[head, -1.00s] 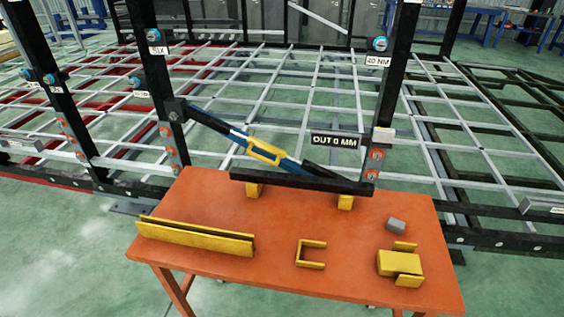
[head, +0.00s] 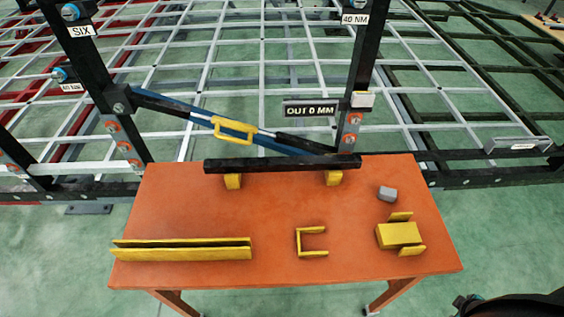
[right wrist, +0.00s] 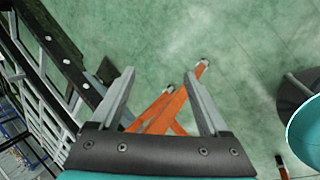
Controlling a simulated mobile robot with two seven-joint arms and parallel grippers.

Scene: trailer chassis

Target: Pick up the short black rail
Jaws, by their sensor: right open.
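The short black rail (head: 282,163) lies level across two yellow support blocks (head: 233,181) and (head: 333,178) at the back edge of the orange table (head: 200,208). Nothing grips it. My right gripper (right wrist: 160,73) shows in the right wrist view, its two grey fingers wide apart with nothing between them. Behind the fingers are orange table legs (right wrist: 165,105) and green floor. The rail cannot be made out in that view. A dark part of my right arm shows at the bottom right of the head view. My left gripper is in neither view.
On the table are a long yellow channel (head: 180,249), a yellow U-shaped bracket (head: 311,253), a yellow block fixture (head: 399,235) and a grey block (head: 387,194). Black posts, a strut with a yellow turnbuckle (head: 235,130) and the sign "OUT 0 MM" (head: 310,109) stand close behind the rail.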

